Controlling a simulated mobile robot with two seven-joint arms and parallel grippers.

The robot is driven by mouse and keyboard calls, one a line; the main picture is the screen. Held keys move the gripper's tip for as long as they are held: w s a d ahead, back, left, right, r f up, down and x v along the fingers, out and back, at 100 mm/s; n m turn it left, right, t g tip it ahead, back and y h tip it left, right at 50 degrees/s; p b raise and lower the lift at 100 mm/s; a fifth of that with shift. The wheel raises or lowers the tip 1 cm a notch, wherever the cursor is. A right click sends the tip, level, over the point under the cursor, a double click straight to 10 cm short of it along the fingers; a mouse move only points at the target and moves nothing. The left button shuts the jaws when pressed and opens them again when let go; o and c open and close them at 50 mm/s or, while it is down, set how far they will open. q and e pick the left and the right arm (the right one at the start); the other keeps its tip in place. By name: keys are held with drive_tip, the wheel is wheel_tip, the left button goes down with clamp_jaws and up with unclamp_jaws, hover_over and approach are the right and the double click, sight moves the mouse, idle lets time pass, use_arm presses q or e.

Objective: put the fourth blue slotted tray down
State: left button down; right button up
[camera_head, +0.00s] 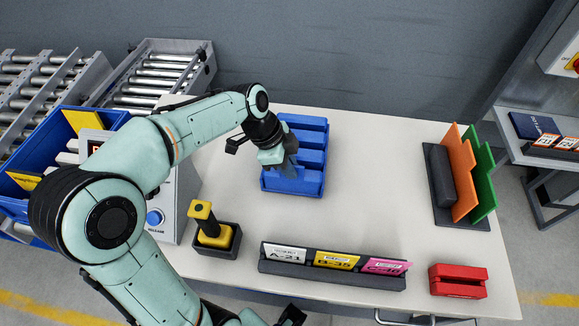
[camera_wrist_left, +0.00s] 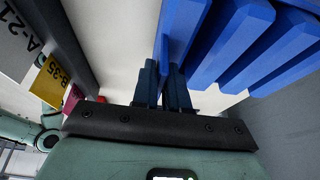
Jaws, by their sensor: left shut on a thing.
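A blue slotted tray (camera_head: 312,140) with several cross slots is at the back middle of the white table (camera_head: 370,200). My left gripper (camera_head: 284,166) is shut on its near left part, and the arm hides some of that side. In the left wrist view the fingers (camera_wrist_left: 165,85) close on an edge of the blue tray (camera_wrist_left: 235,45). Whether the tray touches the table or rests on other trays I cannot tell. The dark end of my right arm (camera_head: 291,315) shows at the bottom edge; its fingers are unclear.
A sign holder (camera_head: 330,272) with white, yellow and pink labels stands at the front. A yellow-handled tool (camera_head: 213,236) in a black holder is left of it, a red block (camera_head: 458,281) right. Orange and green panels (camera_head: 462,175) stand far right. The table between is clear.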

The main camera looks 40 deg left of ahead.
use_arm(q)
drive_tip(key=shift+f, duration=0.25)
drive_tip(key=c, duration=1.1)
unclamp_jaws()
drive_tip(key=shift+c, duration=0.2)
drive_tip(key=shift+r, duration=0.1)
drive_tip(key=p+v, duration=0.1)
drive_tip(key=v, duration=1.1)
